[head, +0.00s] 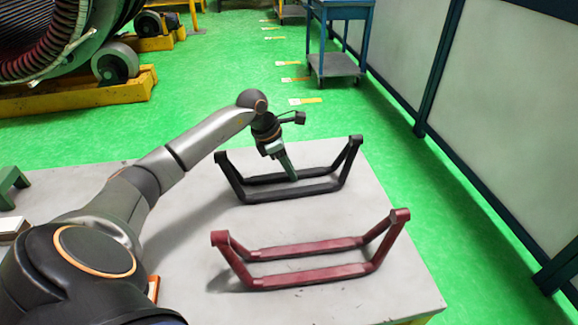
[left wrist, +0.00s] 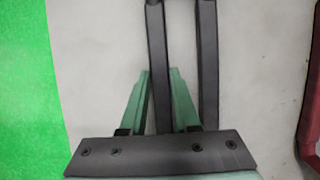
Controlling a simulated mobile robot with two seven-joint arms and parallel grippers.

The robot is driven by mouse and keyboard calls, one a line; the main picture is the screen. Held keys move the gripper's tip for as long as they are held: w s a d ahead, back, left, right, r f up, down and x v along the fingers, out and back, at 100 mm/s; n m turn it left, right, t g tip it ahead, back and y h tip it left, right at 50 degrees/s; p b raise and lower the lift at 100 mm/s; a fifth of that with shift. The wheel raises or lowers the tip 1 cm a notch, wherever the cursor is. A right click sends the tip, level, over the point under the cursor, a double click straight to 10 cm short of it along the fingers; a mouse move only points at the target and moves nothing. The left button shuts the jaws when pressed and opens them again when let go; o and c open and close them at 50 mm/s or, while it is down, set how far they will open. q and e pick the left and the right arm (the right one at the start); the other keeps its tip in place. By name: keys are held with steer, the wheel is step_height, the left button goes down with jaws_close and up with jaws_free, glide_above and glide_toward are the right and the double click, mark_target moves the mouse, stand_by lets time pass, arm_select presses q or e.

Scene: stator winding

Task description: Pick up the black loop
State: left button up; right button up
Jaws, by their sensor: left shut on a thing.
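The black loop (head: 318,189) is a long frame with two near-parallel bars and raised ends, standing on the far part of the grey table. My left gripper (head: 292,177) reaches down to it from above, near the middle of its length. In the left wrist view my left gripper (left wrist: 159,74) has its green fingers on either side of one bar, shut on it. The other bar of the black loop (left wrist: 207,60) lies outside the fingers, to the right. The loop appears to rest on the table. My right gripper is not in view.
A dark red loop (head: 310,275) of similar shape stands nearer on the grey table (head: 180,235), apart from the black one. A green stand (head: 12,183) is at the table's left edge. Green floor, a blue cart (head: 340,63) and a wall panel lie beyond.

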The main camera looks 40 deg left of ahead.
arm_select(q)
jaws_close()
steer(key=shift+r, duration=0.1)
stand_by(0.8)
